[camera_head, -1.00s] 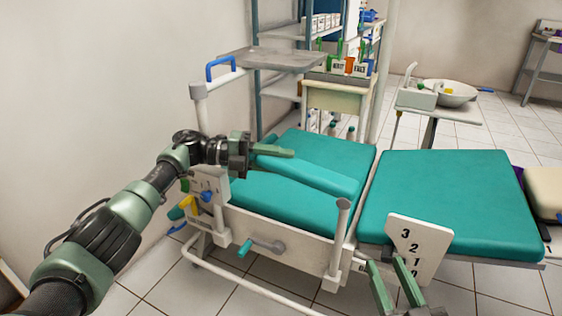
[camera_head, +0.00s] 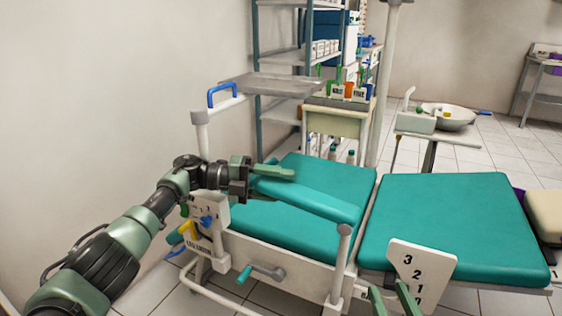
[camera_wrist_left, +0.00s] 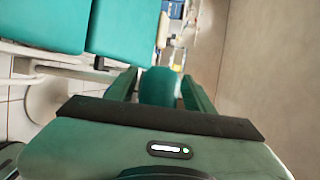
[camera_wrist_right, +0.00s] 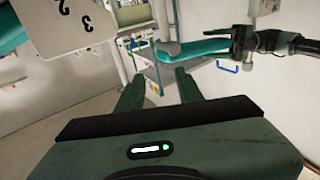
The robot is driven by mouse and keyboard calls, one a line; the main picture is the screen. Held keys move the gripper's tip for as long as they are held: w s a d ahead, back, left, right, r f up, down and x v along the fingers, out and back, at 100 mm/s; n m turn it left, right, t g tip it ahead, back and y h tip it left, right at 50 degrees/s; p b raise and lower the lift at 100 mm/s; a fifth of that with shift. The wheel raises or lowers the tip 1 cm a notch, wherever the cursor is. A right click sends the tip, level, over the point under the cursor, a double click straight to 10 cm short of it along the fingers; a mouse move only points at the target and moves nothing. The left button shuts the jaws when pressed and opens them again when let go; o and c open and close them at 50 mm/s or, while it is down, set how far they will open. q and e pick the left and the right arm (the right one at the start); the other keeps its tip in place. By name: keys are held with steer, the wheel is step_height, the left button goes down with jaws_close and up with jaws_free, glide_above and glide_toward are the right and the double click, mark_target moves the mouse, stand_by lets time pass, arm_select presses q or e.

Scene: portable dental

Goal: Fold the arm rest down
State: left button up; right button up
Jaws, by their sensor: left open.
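The arm rest (camera_head: 318,203) is a long teal pad along the near side of the teal dental chair (camera_head: 287,222). It lies above the seat, joined near a white post (camera_head: 340,265) at its right end. My left gripper (camera_head: 268,172) is at its left end, jaws open. In the left wrist view the pad's end (camera_wrist_left: 160,84) sits between the spread fingers (camera_wrist_left: 160,95); contact cannot be told. The arm rest also shows in the right wrist view (camera_wrist_right: 203,48). My right gripper (camera_head: 392,296) is open and empty at the bottom, near a white numbered plate (camera_head: 420,270).
A second teal section (camera_head: 455,225) extends right. A grey tray (camera_head: 270,84) on a post with a blue handle (camera_head: 222,94) stands behind my left arm. A crank with a teal grip (camera_head: 244,274) is on the chair's side. A basin (camera_head: 450,115) stands behind.

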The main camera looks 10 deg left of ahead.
arm_select(q)
step_height(320, 180, up, 10)
steer(key=shift+r+p, duration=0.15)
steer(key=shift+p, duration=1.1)
step_height(320, 180, up, 10)
steer(key=p, duration=0.2)
steer(key=shift+f, duration=0.25)
arm_select(e)
steer(key=s+d+f+g+h, duration=0.2)
steer(key=s+f+g, duration=0.4)
steer(key=f, duration=0.2)
steer(key=s+d+f+g+h, duration=0.1)
steer(key=s+d+f+g, duration=0.2)
steer(key=s+f+g, duration=0.3)
steer(key=shift+d+f+m+h, duration=0.3)
steer(key=shift+d+f+h, duration=0.1)
steer(key=shift+f, duration=1.3)
